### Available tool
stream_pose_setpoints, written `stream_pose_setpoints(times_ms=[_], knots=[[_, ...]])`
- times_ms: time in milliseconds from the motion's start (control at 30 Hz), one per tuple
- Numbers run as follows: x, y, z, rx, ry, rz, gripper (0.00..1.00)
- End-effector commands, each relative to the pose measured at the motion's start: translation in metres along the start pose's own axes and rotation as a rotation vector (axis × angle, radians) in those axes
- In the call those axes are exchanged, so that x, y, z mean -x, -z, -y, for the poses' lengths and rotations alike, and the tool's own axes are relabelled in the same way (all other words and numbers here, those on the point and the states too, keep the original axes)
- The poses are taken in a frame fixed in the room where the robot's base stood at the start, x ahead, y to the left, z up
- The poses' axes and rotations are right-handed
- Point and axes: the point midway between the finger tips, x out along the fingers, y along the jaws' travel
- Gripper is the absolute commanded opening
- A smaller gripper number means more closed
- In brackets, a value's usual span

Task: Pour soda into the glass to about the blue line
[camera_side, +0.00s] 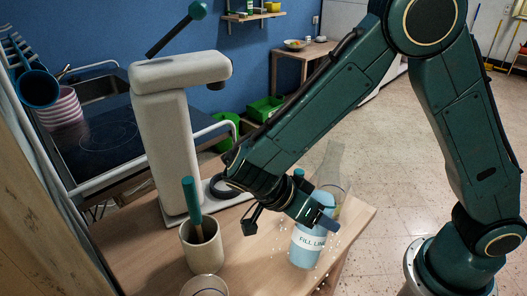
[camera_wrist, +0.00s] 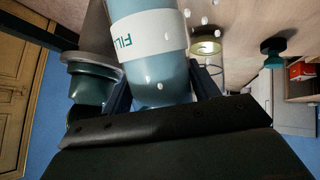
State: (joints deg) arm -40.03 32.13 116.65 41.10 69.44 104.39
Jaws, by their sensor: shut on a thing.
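A soda bottle (camera_side: 304,249) with pale blue liquid and a white FILL LINE label stands nearly upright, leaning slightly, at the table's right end. Its clear upper part (camera_side: 329,160) rises behind my arm. My gripper (camera_side: 318,214) is shut on the bottle around its middle. In the wrist view the bottle (camera_wrist: 155,60) sits between the fingers, its label upside down. Small white drops show beside it in both views; whether they lie on the table or float I cannot tell. A clear glass rim (camera_side: 205,287) is cut off at the bottom edge; its blue line is hidden.
A beige cup (camera_side: 203,250) holding a teal-handled tool stands left of the bottle. The wooden table's (camera_side: 250,272) front middle is clear. A sink lies at the left back.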

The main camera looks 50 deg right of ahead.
Motion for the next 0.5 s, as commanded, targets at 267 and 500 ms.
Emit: stream_pose_setpoints(times_ms=[267,500], knots=[[-0.002,-0.004,0.001,0.066,-0.029,0.119,0.33],[-0.002,-0.014,-0.002,0.128,-0.054,0.219,0.33]])
